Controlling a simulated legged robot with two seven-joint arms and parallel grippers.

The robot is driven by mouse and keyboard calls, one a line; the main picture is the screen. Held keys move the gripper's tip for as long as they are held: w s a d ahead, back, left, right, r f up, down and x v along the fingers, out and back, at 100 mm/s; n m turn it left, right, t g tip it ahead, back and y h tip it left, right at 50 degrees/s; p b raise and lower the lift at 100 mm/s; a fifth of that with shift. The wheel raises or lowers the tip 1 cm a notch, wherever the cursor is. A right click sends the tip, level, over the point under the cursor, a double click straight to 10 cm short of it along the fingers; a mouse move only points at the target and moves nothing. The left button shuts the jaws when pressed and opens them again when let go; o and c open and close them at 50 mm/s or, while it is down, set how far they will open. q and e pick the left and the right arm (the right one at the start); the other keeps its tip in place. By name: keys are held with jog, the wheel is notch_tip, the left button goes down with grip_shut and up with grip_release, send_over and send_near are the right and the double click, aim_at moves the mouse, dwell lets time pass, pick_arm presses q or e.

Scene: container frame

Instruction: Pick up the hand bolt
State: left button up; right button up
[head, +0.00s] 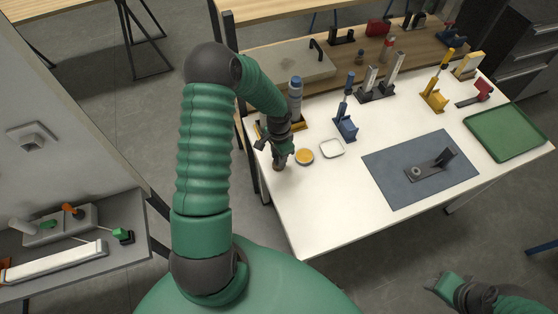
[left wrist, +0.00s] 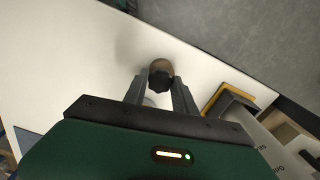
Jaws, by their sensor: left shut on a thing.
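The hand bolt shows in the left wrist view as a round dark knob with a tan-brown part (left wrist: 161,76). It is between the two fingers of my left gripper (left wrist: 160,88), which is shut on it. In the head view my left gripper (head: 281,157) points down at the left edge of the white table, with a small brownish end of the bolt (head: 277,168) just below it. I cannot tell whether the bolt touches the table. My right gripper (head: 440,284) is at the lower right, away from the table; its jaws are not clear.
A yellow round dish (head: 304,157) and a small white dish (head: 332,149) are right of my left gripper. A blue-grey mat (head: 385,185) bears a metal bracket (head: 430,168). A blue-capped bottle (head: 295,90) and blue tool holder (head: 346,127) stand behind. A green tray (head: 500,146) is right. The front table area is clear.

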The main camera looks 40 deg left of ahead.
pick_arm(q)
jog(key=shift+a, duration=0.2)
grip_shut()
jog(key=shift+a+r, duration=0.1)
jog(key=shift+r, duration=0.05)
notch_tip(320, 180, up, 3)
jog(key=shift+w+r, duration=0.1)
jog(key=d+r+b, duration=0.1)
jog(key=d+b, duration=0.2)
jog(key=d, duration=1.3)
jog(key=shift+w+d+r, duration=0.2)
jog(key=shift+w, duration=0.15)
pick_arm(e)
jog(key=x, duration=0.3)
jog(key=shift+s+a+f, duration=0.15)
jog(key=shift+s+f, duration=0.1)
jog(key=shift+s, duration=0.05)
